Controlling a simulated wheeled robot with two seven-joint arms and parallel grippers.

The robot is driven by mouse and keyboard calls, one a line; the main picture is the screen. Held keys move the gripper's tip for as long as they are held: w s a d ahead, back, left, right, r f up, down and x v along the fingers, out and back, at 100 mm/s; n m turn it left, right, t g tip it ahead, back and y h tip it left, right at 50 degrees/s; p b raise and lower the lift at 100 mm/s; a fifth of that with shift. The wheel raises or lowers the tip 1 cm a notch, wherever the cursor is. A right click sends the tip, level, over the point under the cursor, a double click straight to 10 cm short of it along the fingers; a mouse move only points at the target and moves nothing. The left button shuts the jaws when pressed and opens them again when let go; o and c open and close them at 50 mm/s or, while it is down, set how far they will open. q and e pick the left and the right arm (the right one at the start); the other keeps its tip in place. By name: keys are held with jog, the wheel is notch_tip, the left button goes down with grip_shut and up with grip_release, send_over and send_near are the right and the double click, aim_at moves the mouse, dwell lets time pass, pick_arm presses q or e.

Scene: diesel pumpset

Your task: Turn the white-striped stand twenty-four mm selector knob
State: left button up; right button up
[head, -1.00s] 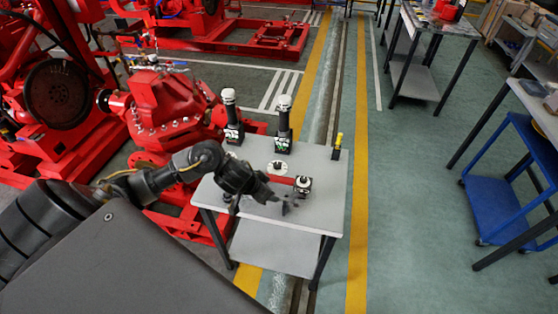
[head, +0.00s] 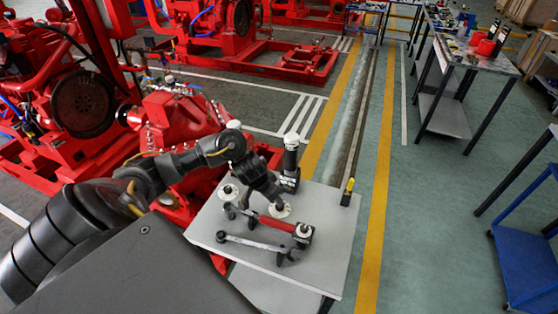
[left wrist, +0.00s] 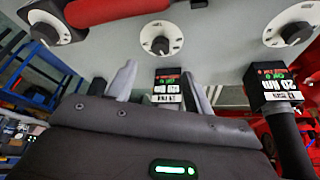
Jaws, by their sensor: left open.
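A white dial with a dark selector knob (head: 279,210) lies on the grey table in the head view, in front of a tall black stand with a white top (head: 291,152). In the left wrist view this dial (left wrist: 160,39) is at top centre, and the stand's labelled box (left wrist: 167,86) shows between my fingers. White striping on the stand is too small to confirm. My left gripper (head: 273,195) points down beside the dial; in the left wrist view it (left wrist: 160,80) is open and empty, with the knob beyond its fingertips. My right gripper is not in view.
Other dials sit to the left (head: 228,191) and right (head: 303,231). A "20 Nm" stand (left wrist: 275,90) is at right in the wrist view. A yellow-topped item (head: 348,190) stands at the table's right edge.

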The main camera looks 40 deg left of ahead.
aim_at(277, 206)
pick_arm(q)
jog(key=b+x, duration=0.2)
jog(key=x, duration=0.5)
jog(key=shift+w+f, duration=0.15)
jog(key=shift+f, duration=0.25)
jog(key=shift+w+f, duration=0.3)
jog(key=shift+f, duration=0.25)
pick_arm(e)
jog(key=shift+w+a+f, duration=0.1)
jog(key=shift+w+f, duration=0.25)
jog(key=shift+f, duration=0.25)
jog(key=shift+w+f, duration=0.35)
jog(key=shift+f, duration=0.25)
pick_arm(q)
jog(key=shift+c, duration=0.3)
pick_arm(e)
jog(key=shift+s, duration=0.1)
pick_arm(q)
jog(key=c, duration=0.9)
